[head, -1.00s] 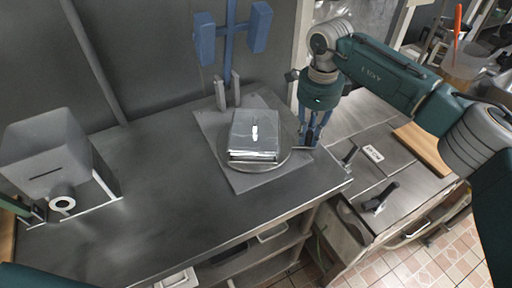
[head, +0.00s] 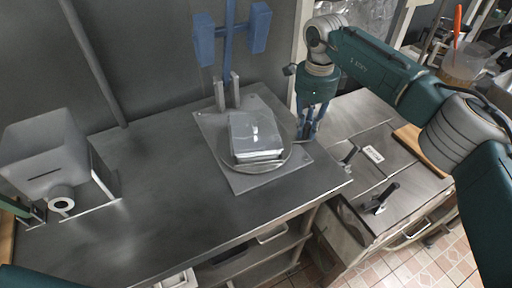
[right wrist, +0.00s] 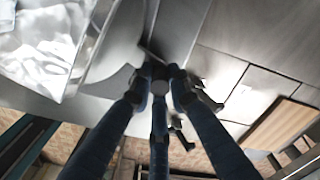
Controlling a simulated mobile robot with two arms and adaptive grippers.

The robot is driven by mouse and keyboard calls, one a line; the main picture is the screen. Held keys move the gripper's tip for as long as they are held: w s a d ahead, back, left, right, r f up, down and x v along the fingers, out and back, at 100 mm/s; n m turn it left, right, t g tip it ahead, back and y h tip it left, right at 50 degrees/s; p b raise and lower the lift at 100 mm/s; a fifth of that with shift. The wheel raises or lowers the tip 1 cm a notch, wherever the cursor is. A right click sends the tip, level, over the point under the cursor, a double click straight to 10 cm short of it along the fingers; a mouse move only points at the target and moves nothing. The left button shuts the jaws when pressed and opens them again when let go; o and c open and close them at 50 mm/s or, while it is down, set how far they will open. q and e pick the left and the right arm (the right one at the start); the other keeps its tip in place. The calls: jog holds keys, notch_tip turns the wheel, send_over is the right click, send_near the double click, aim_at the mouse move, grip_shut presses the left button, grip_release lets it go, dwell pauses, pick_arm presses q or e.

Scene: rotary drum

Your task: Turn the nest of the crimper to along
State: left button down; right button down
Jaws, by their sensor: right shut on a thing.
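The crimper stands on the bench, with a grey base plate (head: 240,184) and a blue upright frame (head: 229,45) at its back. Its round nest (head: 283,162) carries a flat silver packet (head: 256,141), turned slightly askew to the plate. My right gripper (head: 307,134) points down at the nest's right rim. In the right wrist view its blue fingers close around a grey round knob (right wrist: 160,84) by the rim; the packet (right wrist: 45,40) shows at upper left. I cannot see my left gripper.
A grey box-shaped machine (head: 50,155) with a round spout stands at the left of the bench. Dark handles (head: 380,198) and a wooden board (head: 424,150) lie right of the crimper. The bench front is clear.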

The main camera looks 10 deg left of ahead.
pick_arm(q)
jog(key=shift+f, duration=0.1)
pick_arm(e)
jog(key=shift+w+d, duration=0.1)
jog(key=shift+w, duration=0.1)
jog(key=shift+w+a, duration=0.25)
jog(key=shift+w, duration=0.45)
jog(key=shift+w+a, duration=0.25)
jog(key=shift+w, duration=0.4)
jog(key=c, duration=1.6)
grip_release()
pick_arm(q)
jog(key=shift+d, duration=0.1)
pick_arm(e)
jog(key=shift+o, duration=0.3)
jog(key=shift+s, duration=0.1)
pick_arm(q)
jog(key=shift+w, duration=0.1)
pick_arm(e)
jog(key=shift+r, duration=0.25)
pick_arm(q)
jog(key=shift+d+f, duration=0.1)
pick_arm(e)
notch_tip(320, 180, up, 7)
jog(key=shift+d+r, duration=0.2)
jog(key=shift+d, duration=0.05)
